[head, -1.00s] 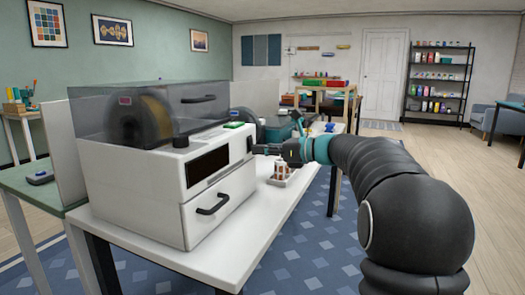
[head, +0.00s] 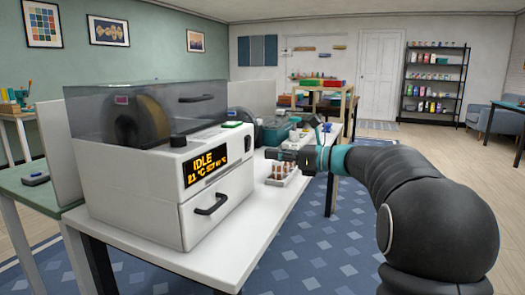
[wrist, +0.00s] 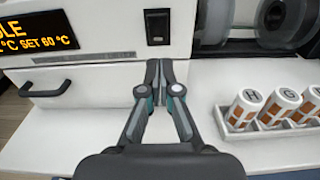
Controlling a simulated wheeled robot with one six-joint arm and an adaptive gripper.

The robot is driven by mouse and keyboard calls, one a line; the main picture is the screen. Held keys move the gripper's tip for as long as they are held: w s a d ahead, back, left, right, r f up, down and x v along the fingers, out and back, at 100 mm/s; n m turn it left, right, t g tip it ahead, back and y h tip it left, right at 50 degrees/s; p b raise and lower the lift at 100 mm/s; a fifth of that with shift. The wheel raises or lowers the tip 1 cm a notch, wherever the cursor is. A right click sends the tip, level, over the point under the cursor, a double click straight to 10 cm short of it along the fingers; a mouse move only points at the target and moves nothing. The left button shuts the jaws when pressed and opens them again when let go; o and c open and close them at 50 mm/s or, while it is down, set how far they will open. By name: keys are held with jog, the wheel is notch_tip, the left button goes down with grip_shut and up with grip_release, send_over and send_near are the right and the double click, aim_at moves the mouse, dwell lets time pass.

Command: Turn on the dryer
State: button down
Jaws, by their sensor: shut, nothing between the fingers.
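The dryer (head: 150,188) is a white box with a clear lid and a spool inside, standing on a white table. Its display (head: 206,166) is lit and reads "IDLE" in orange; the display also shows in the wrist view (wrist: 38,30), with "SET 60 °C". A black rocker switch (wrist: 158,27) sits on the dryer's front, right of the display. My gripper (head: 270,153) is shut and empty, apart from the dryer's front. In the wrist view, my gripper's fingertips (wrist: 160,66) are together just below the switch in the picture.
A rack of white and orange bottles (wrist: 265,108) stands on the table (head: 215,262) right of the gripper. Spools (wrist: 283,20) stand behind it. A drawer handle (head: 211,203) juts from the dryer's front. The floor right of the table is clear.

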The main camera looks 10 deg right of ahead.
jog(key=f+v, duration=0.1)
jog(key=v, duration=0.8)
jog(key=shift+f, duration=0.2)
jog(key=shift+d, duration=0.1)
notch_tip(320, 180, down, 10)
jog(key=s+d+n+g+h, duration=0.1)
jog(key=n+h, duration=0.3)
jog(key=s+a+f+n+g+h, duration=0.2)
jog(key=s+f+n+g+h, duration=0.15)
jog(key=s+f+n, duration=0.4)
jog(key=s+a+f+n+h, duration=0.1)
jog(key=s+n, duration=0.3)
jog(key=s, duration=0.4)
jog(key=s+a+n+h, duration=0.3)
jog(key=s+n+h, duration=0.1)
jog(key=s, duration=0.4)
jog(key=s+a+f+n+h, duration=0.1)
jog(key=s+a+n+h, duration=0.1)
jog(key=s+n, duration=0.3)
jog(key=shift+s+f+t, duration=0.35)
jog(key=shift+s, duration=1.75)
